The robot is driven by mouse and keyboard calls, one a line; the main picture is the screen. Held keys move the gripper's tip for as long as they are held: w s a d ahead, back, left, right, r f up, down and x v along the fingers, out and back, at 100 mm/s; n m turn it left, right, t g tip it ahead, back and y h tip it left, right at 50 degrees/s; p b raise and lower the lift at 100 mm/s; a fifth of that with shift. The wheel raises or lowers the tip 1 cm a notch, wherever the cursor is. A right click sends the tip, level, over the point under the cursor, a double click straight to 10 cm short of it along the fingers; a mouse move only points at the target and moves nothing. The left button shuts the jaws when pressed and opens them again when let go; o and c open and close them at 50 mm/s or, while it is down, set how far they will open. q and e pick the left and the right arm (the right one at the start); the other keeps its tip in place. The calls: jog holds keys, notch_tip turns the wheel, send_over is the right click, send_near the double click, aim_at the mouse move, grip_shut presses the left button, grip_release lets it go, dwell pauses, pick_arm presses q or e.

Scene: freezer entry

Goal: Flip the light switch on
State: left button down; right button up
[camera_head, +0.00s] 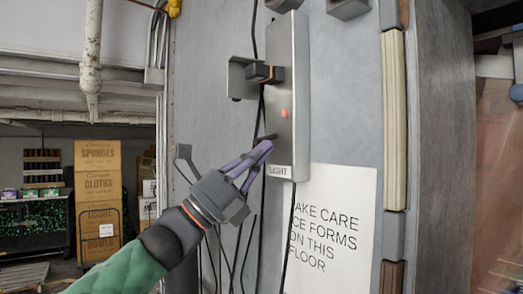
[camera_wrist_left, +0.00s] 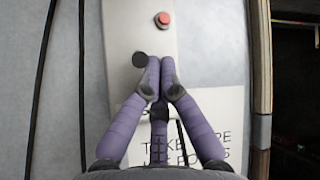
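A tall metal switch panel (camera_head: 300,70) is mounted on the grey wall, with a "LIGHT" label (camera_head: 280,171) at its bottom. A small dark switch knob (camera_head: 268,137) sticks out above the label; it also shows as a black round end in the left wrist view (camera_wrist_left: 139,59). My left gripper (camera_head: 266,147) has its purple fingers drawn together just below the knob. In the left wrist view the fingertips (camera_wrist_left: 160,63) meet right beside the knob, with nothing visible between them. I cannot tell whether they touch the knob. My right gripper is out of view.
A red button (camera_head: 284,113) sits higher on the panel, also in the left wrist view (camera_wrist_left: 163,19). Black cables (camera_head: 262,110) hang along the panel's left side. A white ice-warning sign (camera_head: 335,225) is below right. Stacked cardboard boxes (camera_head: 98,180) stand far left.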

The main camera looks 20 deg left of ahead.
pick_arm(q)
jog(key=shift+s+a+r+n+g+y+p, duration=0.2)
jog(key=shift+r+n+g+y+p, duration=0.4)
jog(key=shift+p, duration=0.8)
jog(key=shift+s+r+g+y+p, duration=0.1)
jog(key=shift+r+g+y+p, duration=0.1)
jog(key=shift+y+p, duration=0.45)
jog(key=shift+s+r+g+y+p, duration=0.1)
jog(key=shift+g+y+p, duration=0.2)
jog(key=shift+p, duration=0.65)
jog(key=shift+r+p, duration=0.25)
jog(key=shift+p, duration=0.25)
dwell(0.4)
